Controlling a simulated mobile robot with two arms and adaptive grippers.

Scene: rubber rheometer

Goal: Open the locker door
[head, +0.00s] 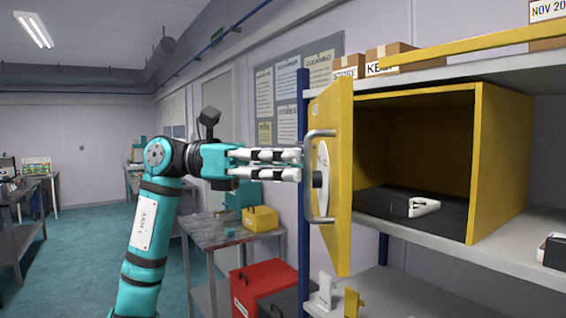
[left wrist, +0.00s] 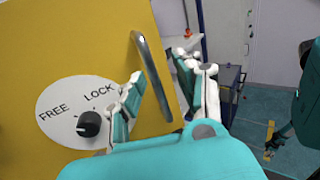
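The yellow locker (head: 503,160) stands on a grey shelf. Its door (head: 338,120) is swung out to the left, so the dark inside shows. The door has a metal bar handle (head: 309,180) and a white dial plate with a black knob, marked FREE and LOCK in the left wrist view (left wrist: 60,98). My left gripper (head: 300,165) is at the handle with its fingers apart. In the left wrist view the handle (left wrist: 152,75) lies between the two fingers (left wrist: 160,82); firm contact cannot be told.
Boxes (head: 390,55) sit on the upper shelf. A blue post (head: 303,225) stands behind the door. A red bin (head: 262,287) and a grey table (head: 222,232) are to the left. Open floor lies further left.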

